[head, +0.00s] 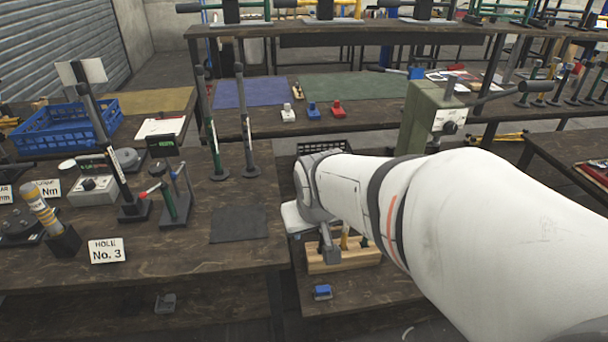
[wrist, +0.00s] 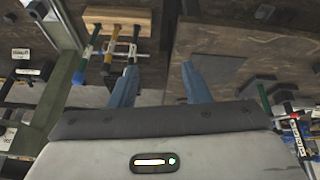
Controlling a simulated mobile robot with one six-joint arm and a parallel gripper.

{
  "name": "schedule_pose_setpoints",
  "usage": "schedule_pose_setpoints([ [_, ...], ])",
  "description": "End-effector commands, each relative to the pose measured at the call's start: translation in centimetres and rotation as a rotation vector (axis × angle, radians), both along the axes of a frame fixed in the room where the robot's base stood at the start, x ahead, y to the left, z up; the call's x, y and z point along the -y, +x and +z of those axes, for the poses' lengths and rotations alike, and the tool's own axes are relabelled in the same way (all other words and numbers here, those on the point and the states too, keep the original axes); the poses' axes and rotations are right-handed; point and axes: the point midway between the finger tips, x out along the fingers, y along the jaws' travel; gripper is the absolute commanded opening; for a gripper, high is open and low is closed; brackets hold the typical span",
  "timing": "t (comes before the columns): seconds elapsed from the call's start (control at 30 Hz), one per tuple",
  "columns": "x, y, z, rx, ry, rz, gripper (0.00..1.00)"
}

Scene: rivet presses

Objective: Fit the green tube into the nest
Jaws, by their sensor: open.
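My gripper (wrist: 159,70) is open in the wrist view, its two blue fingers apart with nothing between them. A wooden rack (wrist: 118,18) lies beyond and left of the fingers, holding several slim upright pieces. One with a green section (wrist: 82,66), which looks like the green tube, stands at the left of the row, apart from my gripper. I cannot make out which fixture is the nest.
A green-grey press (head: 434,112) stands behind my arm. The left bench (head: 200,235) carries tall levers, a small green press (head: 172,203) and a "HOLE No. 3" sign (head: 106,250). A dark mat (head: 239,224) there is bare. A small blue block (head: 322,292) lies before the rack.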

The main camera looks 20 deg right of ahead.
Motion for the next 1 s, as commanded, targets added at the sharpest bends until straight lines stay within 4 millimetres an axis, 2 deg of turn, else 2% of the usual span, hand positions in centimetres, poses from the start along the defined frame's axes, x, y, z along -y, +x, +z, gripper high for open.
schedule_pose_setpoints([
  [0.03, 2.1, 2.0, -4.1, 0.050, -0.023, -0.035, 0.43],
  [0.2, 9.4, 8.7, -10.7, 0.285, -0.107, -0.099, 0.43],
  [0.3, 13.5, 11.5, -14.5, 0.422, -0.138, -0.115, 0.43],
  [0.4, 17.3, 13.6, -18.2, 0.560, -0.161, -0.118, 0.43],
  [0.53, 21.9, 14.9, -23.2, 0.738, -0.171, -0.116, 0.43],
  [0.7, 26.1, 14.7, -28.2, 0.946, -0.155, -0.104, 0.43],
  [0.83, 27.9, 13.8, -30.2, 1.060, -0.138, -0.096, 0.43],
  [1.0, 28.7, 13.4, -30.9, 1.132, -0.123, -0.089, 0.43],
])
